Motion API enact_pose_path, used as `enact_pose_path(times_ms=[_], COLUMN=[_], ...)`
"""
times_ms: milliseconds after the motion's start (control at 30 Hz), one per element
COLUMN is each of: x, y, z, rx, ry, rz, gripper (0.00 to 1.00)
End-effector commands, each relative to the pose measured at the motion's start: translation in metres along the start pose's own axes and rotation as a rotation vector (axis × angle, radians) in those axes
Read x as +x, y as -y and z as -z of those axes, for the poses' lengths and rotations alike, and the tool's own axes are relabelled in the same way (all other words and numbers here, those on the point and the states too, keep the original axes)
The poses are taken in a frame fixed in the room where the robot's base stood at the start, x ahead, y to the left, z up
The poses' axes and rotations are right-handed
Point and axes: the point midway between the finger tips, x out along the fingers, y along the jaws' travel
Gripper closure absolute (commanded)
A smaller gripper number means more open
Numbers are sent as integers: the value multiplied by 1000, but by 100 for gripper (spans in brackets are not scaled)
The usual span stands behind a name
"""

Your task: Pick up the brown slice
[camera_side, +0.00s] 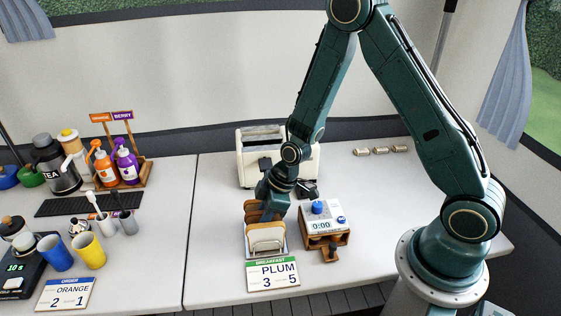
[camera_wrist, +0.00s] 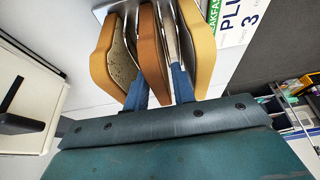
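A rack (camera_side: 283,253) holds upright bread slices. In the wrist view, the brown slice (camera_wrist: 151,50) stands in the middle, between a seeded slice with an orange-tan crust (camera_wrist: 104,52) and a paler yellow-tan slice (camera_wrist: 199,42). My gripper (camera_wrist: 158,85) reaches down over the rack, its two blue fingers on either side of the brown slice. It looks open, with narrow gaps beside the slice; the fingertips are hidden among the slices. In the side view, my gripper (camera_side: 271,205) is above and partly in the slices.
A cream toaster (camera_side: 247,160) stands behind the rack. A timer box (camera_side: 322,215) is close on the right. A sign reading PLUM 3 5 (camera_side: 273,275) stands in front. Cups, bottles and a kettle fill the left counter.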

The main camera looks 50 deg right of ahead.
Motion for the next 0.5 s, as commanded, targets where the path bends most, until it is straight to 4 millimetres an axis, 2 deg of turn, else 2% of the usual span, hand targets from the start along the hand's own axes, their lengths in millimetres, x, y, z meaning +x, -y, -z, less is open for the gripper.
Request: enact_pose_path(times_ms=[67,200,500], x=[0,0,0], y=[0,0,0], z=[0,0,0], rx=[0,0,0], ry=[0,0,0], rz=[0,0,0], gripper=[75,99,99])
